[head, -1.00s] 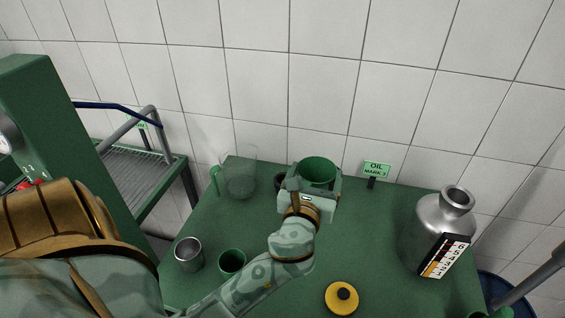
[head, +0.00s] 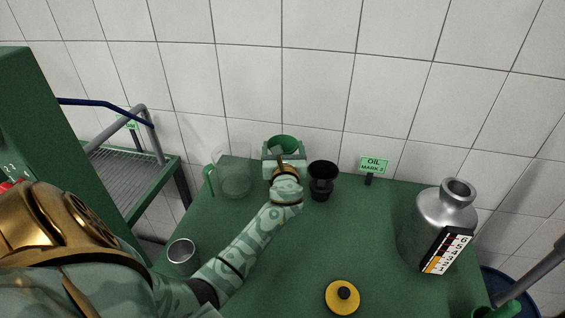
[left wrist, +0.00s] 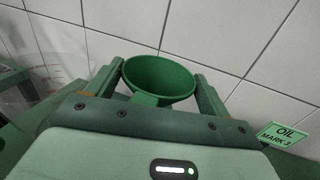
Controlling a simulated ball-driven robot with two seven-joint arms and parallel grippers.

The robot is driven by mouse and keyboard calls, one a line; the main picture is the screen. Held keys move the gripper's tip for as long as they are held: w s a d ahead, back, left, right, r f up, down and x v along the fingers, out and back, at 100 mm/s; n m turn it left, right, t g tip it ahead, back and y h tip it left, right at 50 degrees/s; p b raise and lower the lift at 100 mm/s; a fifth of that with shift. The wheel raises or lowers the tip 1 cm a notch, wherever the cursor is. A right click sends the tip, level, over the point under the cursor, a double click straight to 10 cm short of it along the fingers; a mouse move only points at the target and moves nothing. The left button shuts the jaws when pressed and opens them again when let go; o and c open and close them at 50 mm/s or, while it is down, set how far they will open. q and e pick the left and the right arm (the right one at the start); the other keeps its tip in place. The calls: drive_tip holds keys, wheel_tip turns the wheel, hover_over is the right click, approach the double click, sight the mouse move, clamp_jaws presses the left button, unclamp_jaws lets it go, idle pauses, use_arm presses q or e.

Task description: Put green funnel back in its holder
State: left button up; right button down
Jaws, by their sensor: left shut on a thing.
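The green funnel (head: 283,143) is held in my left gripper (head: 284,160) at the back of the green table, right of the clear jug. In the left wrist view, the funnel's wide mouth (left wrist: 160,78) faces up between the two fingers of the left gripper (left wrist: 158,85). The funnel's lower end is hidden by the gripper. Whether it touches a holder cannot be seen; the gripper covers the spot below it. A black, wide-rimmed funnel-like piece (head: 322,178) stands upright just right of the gripper. My right gripper is not in view.
The clear jug (head: 234,176) with a green handle stands close left of the gripper. A metal cup (head: 182,256), a yellow disc (head: 342,297), an OIL sign (head: 374,164) and a big metal can (head: 437,222) are also on the table (head: 365,235). The middle is clear.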

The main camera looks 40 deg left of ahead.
use_arm(q)
drive_tip(key=shift+w+a+f, duration=0.1)
drive_tip(key=shift+a+f, duration=0.2)
drive_tip(key=shift+f, duration=0.05)
wheel_tip(320, 180, down, 3)
drive_tip(key=shift+a+b, duration=0.15)
drive_tip(key=shift+b, duration=0.85)
drive_tip(key=shift+f, duration=0.3)
drive_tip(key=shift+r, duration=0.2)
